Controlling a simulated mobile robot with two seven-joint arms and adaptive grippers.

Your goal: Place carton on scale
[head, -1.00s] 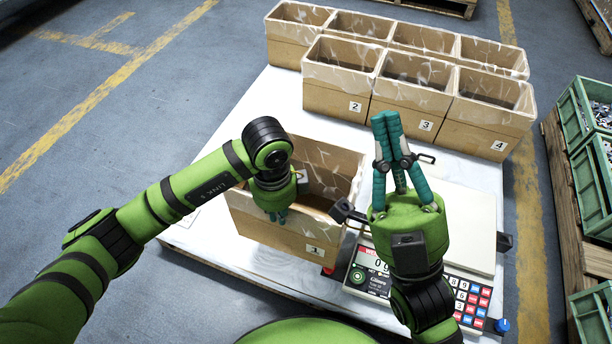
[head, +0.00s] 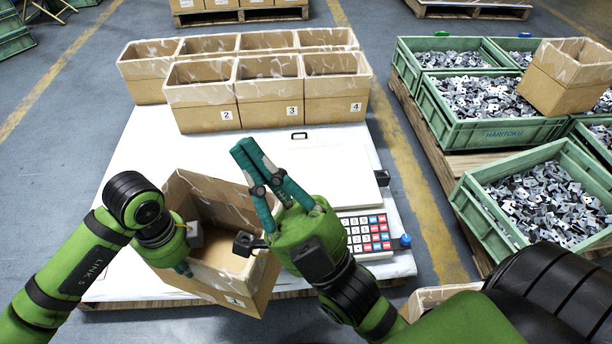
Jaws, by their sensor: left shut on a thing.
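The open, empty carton (head: 247,282) with a number label stands at the near side of the white-topped pallet. It sits askew and looks tilted; I cannot tell whether its base touches the surface. My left gripper (head: 184,264) is shut on the carton's left wall, its fingertips partly hidden. The scale (head: 335,172) has a white platform, bare where visible, and a keypad (head: 366,236) at its near side. My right gripper (head: 243,150) is over the scale's left part, its teal fingertips together and empty. Its arm hides the scale's display and overlaps the carton's right edge.
Several open cartons (head: 270,103) stand in two rows at the pallet's back. Green crates (head: 510,134) of metal parts stand on a pallet at right, with a carton (head: 567,84) on top. Another carton (head: 430,296) shows partly behind my arm.

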